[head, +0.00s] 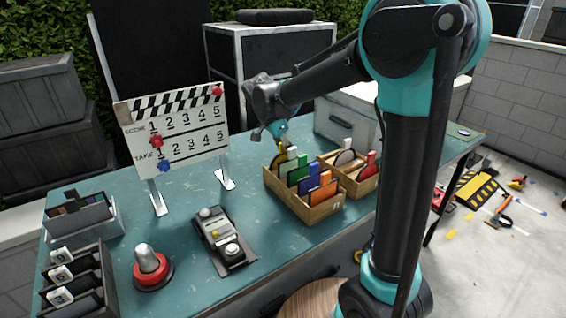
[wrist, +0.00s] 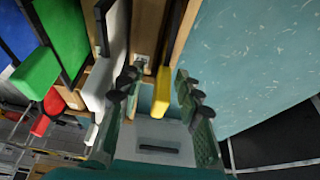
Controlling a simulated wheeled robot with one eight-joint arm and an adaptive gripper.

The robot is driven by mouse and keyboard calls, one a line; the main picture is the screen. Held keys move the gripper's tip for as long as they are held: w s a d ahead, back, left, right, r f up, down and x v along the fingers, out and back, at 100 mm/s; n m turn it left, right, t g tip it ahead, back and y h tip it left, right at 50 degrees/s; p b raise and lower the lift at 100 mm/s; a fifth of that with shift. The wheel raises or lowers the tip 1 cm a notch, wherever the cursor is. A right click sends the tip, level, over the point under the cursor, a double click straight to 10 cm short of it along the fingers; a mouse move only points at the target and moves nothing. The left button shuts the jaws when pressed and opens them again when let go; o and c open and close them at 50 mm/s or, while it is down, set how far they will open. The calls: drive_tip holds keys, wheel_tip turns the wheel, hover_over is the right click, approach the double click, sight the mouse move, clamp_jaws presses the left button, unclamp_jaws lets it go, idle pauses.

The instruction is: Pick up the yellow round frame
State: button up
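The yellow round frame (head: 280,147) stands in the left wooden box on the table, at its far left end. In the head view only its yellow tab and part of its edge show, just under my gripper (head: 268,133). In the wrist view the yellow tab (wrist: 162,93) lies between the two fingers of my gripper (wrist: 158,92). The fingers are apart, with a visible gap on both sides of the tab. The round part of the frame is mostly hidden.
The left wooden box (head: 304,206) also holds white, green, blue and orange frames close by. A second wooden box (head: 362,187) stands to its right. A clapperboard (head: 176,142) stands to the left. A grey device (head: 222,236) lies in front on clear table.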

drive_tip(key=shift+c, duration=0.3)
clamp_jaws()
idle(0.4)
